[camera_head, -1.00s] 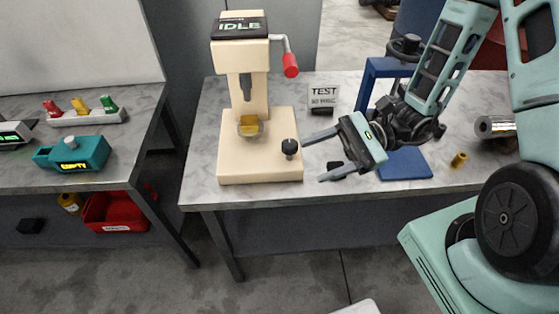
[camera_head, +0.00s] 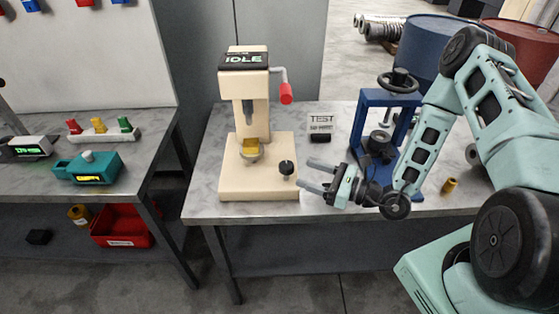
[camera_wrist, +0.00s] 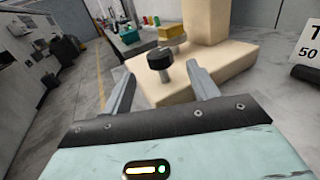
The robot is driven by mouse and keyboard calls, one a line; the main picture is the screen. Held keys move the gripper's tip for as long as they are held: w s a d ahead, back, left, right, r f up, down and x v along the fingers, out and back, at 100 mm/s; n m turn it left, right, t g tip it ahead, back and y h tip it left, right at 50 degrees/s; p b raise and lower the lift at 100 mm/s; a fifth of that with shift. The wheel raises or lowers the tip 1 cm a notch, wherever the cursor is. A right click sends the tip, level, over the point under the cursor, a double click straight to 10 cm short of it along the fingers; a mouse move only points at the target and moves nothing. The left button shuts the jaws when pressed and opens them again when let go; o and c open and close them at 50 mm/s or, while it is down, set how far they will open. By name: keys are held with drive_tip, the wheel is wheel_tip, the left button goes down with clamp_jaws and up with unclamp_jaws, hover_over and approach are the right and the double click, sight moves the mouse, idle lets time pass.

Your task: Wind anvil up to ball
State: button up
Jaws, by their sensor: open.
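A cream press tester (camera_head: 259,183) stands on the bench, its display reading IDLE. A yellow block, the ball-like or sample piece (camera_head: 251,146), sits on the grey anvil (camera_head: 250,157) under the dark plunger (camera_head: 248,110); a ball tip cannot be made out. A black knob (camera_head: 286,168) stands on the right of the tester's base and also shows in the wrist view (camera_wrist: 159,62). My gripper (camera_head: 313,175) is open and empty, just right of the knob. In the wrist view its fingers (camera_wrist: 162,90) point at the knob, which lies beyond them, between their lines.
A red-handled lever (camera_head: 286,93) hangs at the tester's right. A TEST sign (camera_head: 321,121) with a black block stands behind my gripper. A blue frame press (camera_head: 375,125) and a small brass cylinder (camera_head: 449,186) are to the right. Another bench (camera_head: 140,165) is at left.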

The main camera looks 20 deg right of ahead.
sight(286, 167)
drive_tip(key=p+x, duration=0.2)
drive_tip(key=x, duration=0.7)
drive_tip(key=shift+w+a, duration=0.1)
drive_tip(key=shift+a, duration=0.05)
drive_tip(key=shift+c, duration=0.2)
drive_tip(key=c, duration=0.9)
